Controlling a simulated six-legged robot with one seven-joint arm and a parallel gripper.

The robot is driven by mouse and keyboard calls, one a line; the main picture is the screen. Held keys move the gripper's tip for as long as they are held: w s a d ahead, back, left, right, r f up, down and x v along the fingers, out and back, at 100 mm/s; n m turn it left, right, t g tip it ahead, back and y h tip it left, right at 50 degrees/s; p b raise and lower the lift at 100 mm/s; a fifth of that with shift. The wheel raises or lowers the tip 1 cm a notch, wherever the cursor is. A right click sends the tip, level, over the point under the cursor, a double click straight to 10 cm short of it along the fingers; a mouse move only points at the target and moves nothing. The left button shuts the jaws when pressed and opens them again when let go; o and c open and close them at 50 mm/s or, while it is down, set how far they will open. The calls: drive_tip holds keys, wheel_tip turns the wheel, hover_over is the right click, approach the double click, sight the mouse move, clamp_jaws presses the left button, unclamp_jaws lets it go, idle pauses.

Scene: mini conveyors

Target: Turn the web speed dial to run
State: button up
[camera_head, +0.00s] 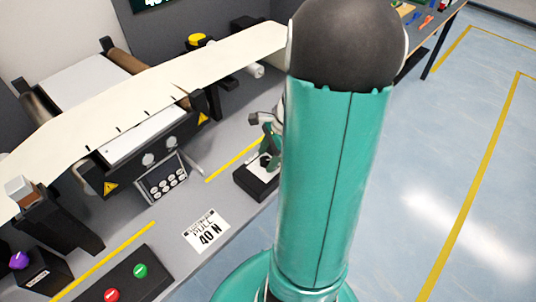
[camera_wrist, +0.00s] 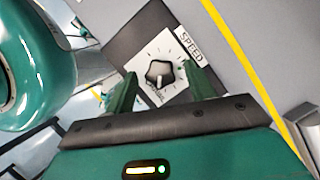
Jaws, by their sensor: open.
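The speed dial is a dark, lobed knob (camera_wrist: 159,73) with a light pointer line on a white plate (camera_wrist: 177,55). A "SPEED" label (camera_wrist: 191,43) sits beside the plate in the wrist view. My gripper (camera_wrist: 157,80) is open, with its two green fingers on either side of the knob. I cannot tell whether they touch it. In the head view my arm hides part of the dial's black box (camera_head: 254,182). The knob there is mostly hidden by the gripper. The lower lettering on the plate is partly covered.
A cream web (camera_head: 120,112) runs over rollers on the left. A purple knob (camera_head: 18,260) stands far left. Open floor (camera_head: 460,190) lies right.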

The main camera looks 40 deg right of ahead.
drive_tip(key=c, duration=1)
drive_tip(key=shift+o, duration=0.2)
drive_tip(key=n+g, duration=0.1)
drive_tip(key=n, duration=0.1)
drive_tip(key=n+g, duration=0.1)
drive_tip(key=n, duration=0.2)
drive_tip(key=shift+w+n, duration=0.2)
drive_tip(key=shift+n, duration=0.1)
drive_tip(key=n+g, duration=0.1)
drive_tip(key=n, duration=0.1)
drive_tip(key=n+g, duration=0.1)
drive_tip(key=n, duration=0.2)
drive_tip(key=shift+w+n, duration=0.2)
drive_tip(key=shift+n, duration=0.1)
drive_tip(key=n+g+h, duration=0.1)
drive_tip(key=n, duration=0.3)
drive_tip(key=shift+w+a, duration=0.1)
drive_tip(key=n+h, duration=0.1)
drive_tip(key=n, duration=0.1)
drive_tip(key=n+g+h, duration=0.1)
drive_tip(key=n, duration=0.2)
drive_tip(key=shift+a+n, duration=0.15)
drive_tip(key=shift+n, duration=0.15)
